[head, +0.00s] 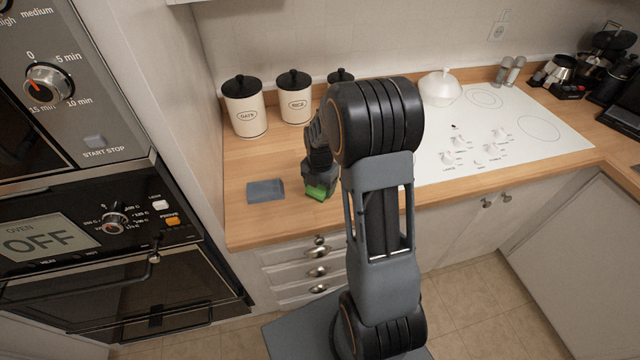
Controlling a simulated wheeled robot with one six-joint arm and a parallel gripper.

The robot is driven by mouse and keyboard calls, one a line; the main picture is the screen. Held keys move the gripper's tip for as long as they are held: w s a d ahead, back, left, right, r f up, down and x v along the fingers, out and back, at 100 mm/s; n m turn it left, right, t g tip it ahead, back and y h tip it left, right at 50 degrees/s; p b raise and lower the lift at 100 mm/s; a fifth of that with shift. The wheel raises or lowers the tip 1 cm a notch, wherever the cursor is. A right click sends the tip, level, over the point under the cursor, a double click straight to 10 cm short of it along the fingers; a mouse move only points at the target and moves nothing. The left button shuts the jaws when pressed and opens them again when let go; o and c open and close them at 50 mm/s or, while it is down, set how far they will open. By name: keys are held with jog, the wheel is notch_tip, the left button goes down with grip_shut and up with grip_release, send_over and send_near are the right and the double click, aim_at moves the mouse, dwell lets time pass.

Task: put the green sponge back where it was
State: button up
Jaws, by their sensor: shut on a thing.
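The green sponge (316,193) is at the end of my arm, low over the wooden counter, between the jaws of my gripper (319,186). My gripper points down and is shut on it. Part of the sponge is hidden by the gripper, and I cannot tell whether its underside touches the counter. A flat grey-blue block (265,191) lies on the counter just left of the sponge, with a small gap between them.
Cream canisters with black lids, one marked oats (246,108) and one rice (294,100), stand behind at the wall. A white cooktop (520,125) with a white pot (440,87) lies right. Wall ovens (80,235) stand left. Bare counter (240,225) shows in front.

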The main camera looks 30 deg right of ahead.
jog(key=shift+f, duration=0.15)
jog(key=shift+f, duration=0.1)
jog(key=o, duration=0.9)
